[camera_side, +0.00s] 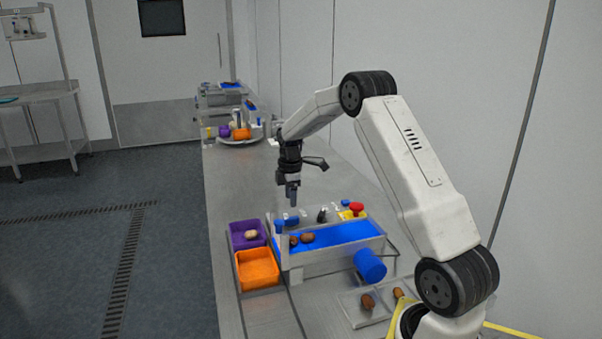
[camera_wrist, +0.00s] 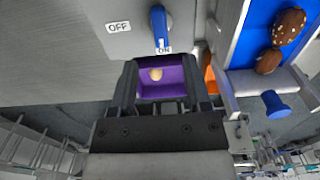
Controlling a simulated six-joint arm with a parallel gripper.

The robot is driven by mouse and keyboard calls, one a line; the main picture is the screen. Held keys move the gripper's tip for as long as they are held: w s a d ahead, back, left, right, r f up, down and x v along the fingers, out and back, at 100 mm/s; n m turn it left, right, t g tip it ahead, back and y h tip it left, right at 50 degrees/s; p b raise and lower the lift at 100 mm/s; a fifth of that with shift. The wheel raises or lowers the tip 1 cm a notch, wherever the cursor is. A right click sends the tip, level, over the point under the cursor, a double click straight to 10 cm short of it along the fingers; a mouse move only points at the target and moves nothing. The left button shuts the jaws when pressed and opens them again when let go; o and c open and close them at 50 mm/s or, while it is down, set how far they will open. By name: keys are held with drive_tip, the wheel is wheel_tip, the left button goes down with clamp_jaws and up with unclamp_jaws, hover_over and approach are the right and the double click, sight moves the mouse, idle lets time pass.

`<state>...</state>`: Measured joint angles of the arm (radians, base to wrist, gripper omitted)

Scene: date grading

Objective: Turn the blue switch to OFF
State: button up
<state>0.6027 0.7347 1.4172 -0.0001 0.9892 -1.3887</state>
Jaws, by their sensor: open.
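The blue switch (camera_wrist: 159,27) is a lever on a grey panel at the top of the wrist view. Its lever end points to the ON label (camera_wrist: 164,49); the OFF label (camera_wrist: 118,27) is to its left. In the side view the switch (camera_side: 291,219) is small, at the far side of the blue belt. My gripper (camera_side: 292,203) points down just above it. In the wrist view my gripper (camera_wrist: 161,68) is open, its two dark fingers apart with nothing held between them. The fingertips appear apart from the lever.
The blue belt (camera_side: 343,233) carries brown dates (camera_side: 307,237). A purple bin (camera_side: 237,227) holding a pale date and an orange bin (camera_side: 257,268) stand left of it.

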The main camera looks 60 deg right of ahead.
sight(291, 217)
drive_tip(key=shift+f, duration=3.65)
clamp_jaws()
